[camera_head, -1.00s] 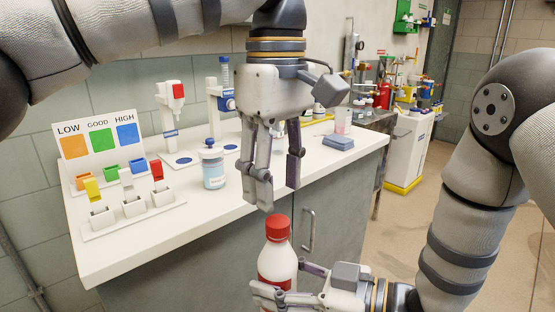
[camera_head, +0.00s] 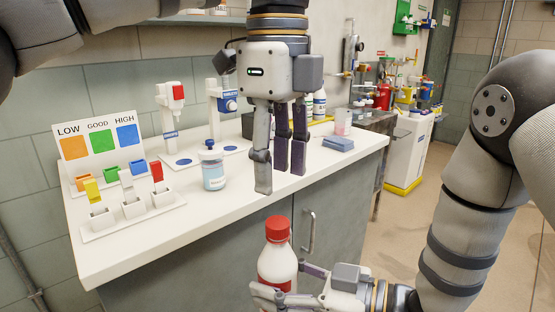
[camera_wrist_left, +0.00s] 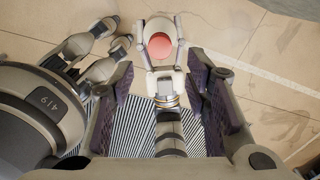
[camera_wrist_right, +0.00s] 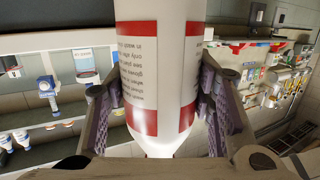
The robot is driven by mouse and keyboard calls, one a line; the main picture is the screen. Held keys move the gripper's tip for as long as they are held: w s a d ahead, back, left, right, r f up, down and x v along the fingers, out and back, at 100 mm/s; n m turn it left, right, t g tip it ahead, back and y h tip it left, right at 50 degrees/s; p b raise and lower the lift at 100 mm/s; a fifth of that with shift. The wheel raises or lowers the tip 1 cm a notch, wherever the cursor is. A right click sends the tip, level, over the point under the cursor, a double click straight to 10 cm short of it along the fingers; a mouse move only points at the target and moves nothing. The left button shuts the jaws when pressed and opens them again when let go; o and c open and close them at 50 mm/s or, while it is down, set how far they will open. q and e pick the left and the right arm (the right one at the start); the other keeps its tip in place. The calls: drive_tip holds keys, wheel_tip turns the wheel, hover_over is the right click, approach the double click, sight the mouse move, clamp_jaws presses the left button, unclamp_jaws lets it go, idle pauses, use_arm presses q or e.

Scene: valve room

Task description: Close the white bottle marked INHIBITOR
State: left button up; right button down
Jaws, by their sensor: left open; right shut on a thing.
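A white bottle (camera_head: 277,264) with red label bands and a red cap (camera_head: 278,229) stands upright in front of the counter. The name on its label cannot be read in the head view; the right wrist view shows small inverted text on the bottle (camera_wrist_right: 165,60). My right gripper (camera_head: 287,288) is shut around the bottle's body, with a finger on either side. My left gripper (camera_head: 279,172) is open, empty and pointing down, above the cap and apart from it. The left wrist view shows the red cap (camera_wrist_left: 159,45) beyond the open fingers. Whether the cap is tight cannot be told.
The white counter (camera_head: 235,215) runs behind the bottle. On it stand a clear-blue jar (camera_head: 213,168), a LOW/GOOD/HIGH colour board (camera_head: 100,140), coloured test pieces (camera_head: 130,190) and a blue block (camera_head: 338,143).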

sight(278, 222)
use_arm(q)
drive_tip(key=shift+n, duration=0.5)
wheel_tip(278, 222, down, 8)
drive_tip(key=shift+c, duration=0.6)
